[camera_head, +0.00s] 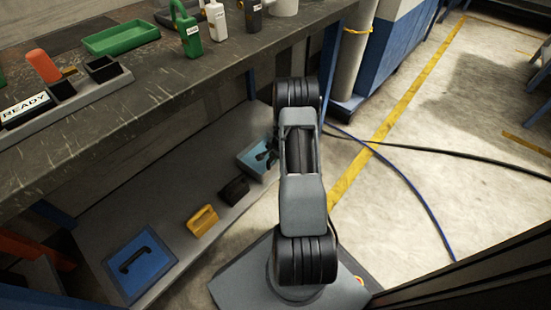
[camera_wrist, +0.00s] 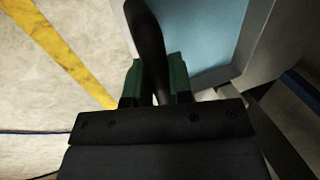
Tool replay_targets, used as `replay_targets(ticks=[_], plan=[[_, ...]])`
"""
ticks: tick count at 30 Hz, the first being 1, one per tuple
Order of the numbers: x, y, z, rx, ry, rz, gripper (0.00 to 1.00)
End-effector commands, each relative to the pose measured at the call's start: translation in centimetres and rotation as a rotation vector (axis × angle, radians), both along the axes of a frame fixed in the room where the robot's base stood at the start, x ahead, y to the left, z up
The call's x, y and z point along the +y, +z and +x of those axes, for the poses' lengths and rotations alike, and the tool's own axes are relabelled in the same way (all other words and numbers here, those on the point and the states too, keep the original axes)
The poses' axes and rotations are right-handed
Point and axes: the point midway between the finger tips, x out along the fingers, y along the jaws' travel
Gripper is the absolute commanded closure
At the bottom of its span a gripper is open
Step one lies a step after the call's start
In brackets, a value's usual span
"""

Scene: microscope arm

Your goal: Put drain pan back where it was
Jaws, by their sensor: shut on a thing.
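A shallow pan with a light-blue inside and a grey rim (camera_head: 247,163), which I take for the drain pan, is on the low grey shelf's far end in the head view. Its light-blue face (camera_wrist: 205,35) and grey rim also show in the wrist view. My gripper (camera_wrist: 160,85) has green finger pads shut on a black rounded bar (camera_wrist: 148,35), which looks like a handle beside the pan. Where the bar joins the pan is hidden. In the head view my gripper (camera_head: 268,155) is over the pan, partly behind my arm.
On the low shelf (camera_head: 150,205) stand a black block (camera_head: 234,190), a yellow handled piece (camera_head: 202,221) and a blue box with a black handle (camera_head: 140,265). The workbench (camera_head: 160,80) overhangs the shelf. Cables (camera_head: 415,195) lie on the floor.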

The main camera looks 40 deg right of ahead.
Motion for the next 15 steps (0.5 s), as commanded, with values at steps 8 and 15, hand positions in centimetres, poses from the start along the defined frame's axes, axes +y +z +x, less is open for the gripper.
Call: replay_targets(ticks=[8, 15], plan=[[-0.01, -0.3, 0.01, 0.0, 0.0, -0.001, 0.77], [-0.02, -0.27, 0.01, -0.001, 0.0, 0.0, 0.54]])
